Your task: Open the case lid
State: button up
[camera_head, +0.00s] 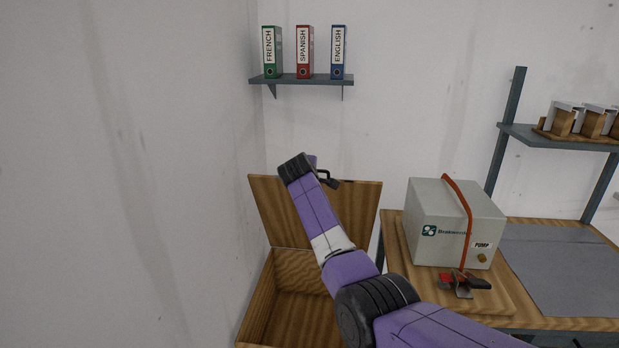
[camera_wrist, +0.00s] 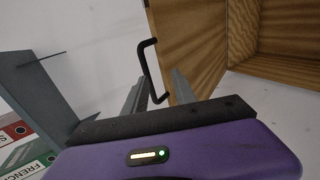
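The wooden case (camera_head: 258,305) stands on the left, against the wall, and its inside shows. Its lid (camera_head: 362,210) stands up at the back, raised well away from the box. The black bar handle (camera_head: 330,181) is at the lid's top edge. In the wrist view the handle (camera_wrist: 148,65) runs between the two grey fingers of my gripper (camera_wrist: 160,80), beside the wooden lid (camera_wrist: 185,40). The fingers are apart, with visible space around the handle; I see no firm grip. In the head view my arm hides part of the lid and the fingers.
A wall shelf (camera_head: 300,77) with green, red and blue binders hangs above the case. It also shows close by in the wrist view (camera_wrist: 45,90). A grey pump box (camera_head: 450,215) with an orange strap stands on the table to the right. A rack (camera_head: 560,137) is far right.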

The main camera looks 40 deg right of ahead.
jog(key=shift+v, duration=1.8)
